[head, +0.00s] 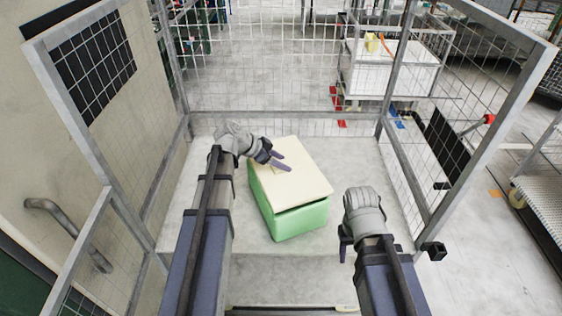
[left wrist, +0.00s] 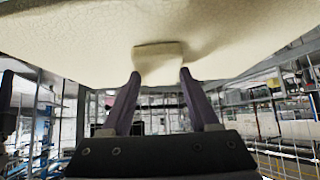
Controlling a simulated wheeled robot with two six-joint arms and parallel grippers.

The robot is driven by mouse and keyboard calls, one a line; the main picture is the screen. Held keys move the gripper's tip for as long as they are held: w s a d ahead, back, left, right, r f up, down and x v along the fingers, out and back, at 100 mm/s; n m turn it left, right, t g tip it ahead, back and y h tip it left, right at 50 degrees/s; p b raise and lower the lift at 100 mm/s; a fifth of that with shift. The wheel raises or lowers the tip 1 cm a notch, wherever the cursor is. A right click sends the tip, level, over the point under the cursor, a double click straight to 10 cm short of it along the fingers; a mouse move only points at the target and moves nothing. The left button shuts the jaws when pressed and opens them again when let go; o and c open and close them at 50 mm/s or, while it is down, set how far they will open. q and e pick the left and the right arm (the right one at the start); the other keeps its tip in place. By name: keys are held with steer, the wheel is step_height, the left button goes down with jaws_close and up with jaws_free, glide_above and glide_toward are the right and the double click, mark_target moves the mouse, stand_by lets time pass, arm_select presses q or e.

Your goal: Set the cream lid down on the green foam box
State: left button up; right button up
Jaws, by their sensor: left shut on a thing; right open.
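I cannot tell whether the lid touches the box at the back. My left gripper (head: 283,163) reaches in over the lid and is shut on its raised grip. In the left wrist view, the lid (left wrist: 215,30) fills the top and its grip (left wrist: 158,63) is between the two fingers. My right gripper (head: 345,250) is open and empty, right of the box and apart from it.
Wire mesh panels in grey frames (head: 285,117) enclose the floor on the left, back and right. A white cart (head: 395,72) stands behind the back fence. Pale floor (head: 370,165) around the box is clear.

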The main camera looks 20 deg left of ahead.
arm_select(q)
steer(key=shift+f+b, duration=1.2)
steer(key=shift+f, duration=0.25)
steer(key=o, duration=1.4)
steer(key=p+v, duration=0.5)
steer(key=v, duration=0.2)
steer(key=shift+r, duration=0.15)
steer(key=shift+s+a+r+p, duration=0.2)
steer(key=shift+p, duration=0.15)
steer(key=shift+f, duration=0.1)
